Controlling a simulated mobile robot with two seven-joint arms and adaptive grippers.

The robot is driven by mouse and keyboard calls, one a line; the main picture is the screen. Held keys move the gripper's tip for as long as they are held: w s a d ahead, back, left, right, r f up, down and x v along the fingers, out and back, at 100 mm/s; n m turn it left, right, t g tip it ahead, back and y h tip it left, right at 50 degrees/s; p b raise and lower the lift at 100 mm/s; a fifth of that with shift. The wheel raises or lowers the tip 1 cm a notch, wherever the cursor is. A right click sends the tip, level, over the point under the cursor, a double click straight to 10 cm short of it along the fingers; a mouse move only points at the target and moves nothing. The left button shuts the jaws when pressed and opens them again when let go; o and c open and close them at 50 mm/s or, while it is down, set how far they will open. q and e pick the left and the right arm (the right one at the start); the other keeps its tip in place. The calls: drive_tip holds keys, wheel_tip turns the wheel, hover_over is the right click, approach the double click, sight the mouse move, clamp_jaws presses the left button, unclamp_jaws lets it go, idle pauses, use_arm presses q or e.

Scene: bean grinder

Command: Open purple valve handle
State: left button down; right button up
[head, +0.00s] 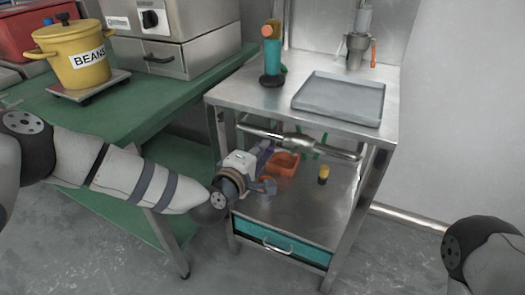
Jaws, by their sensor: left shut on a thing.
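A silver pipe with a valve body (298,142) runs across under the top of the steel table. A small purple valve handle (268,147) shows just below the pipe's left part, mostly hidden by my gripper. My left gripper (263,157) reaches in from the left, under the tabletop, and is shut on the purple handle. The exact finger contact is small and hard to make out. My right gripper is out of view; only part of my right arm shows at the lower right.
The steel table (235,95) bears a grey tray (340,98) and a teal-and-orange device (272,55). An orange bin (284,165) and a yellow-black item (324,174) are on the lower shelf, above a teal drawer (300,250). A green bench (150,100) stands left, with a yellow pot (75,65).

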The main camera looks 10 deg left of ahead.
use_arm(q)
drive_tip(key=shift+s+d+f, duration=0.1)
drive_tip(key=shift+f, duration=0.1)
idle(0.4)
drive_tip(key=c, duration=1.6)
unclamp_jaws()
drive_tip(key=shift+c, duration=0.2)
drive_tip(key=v, duration=1.2)
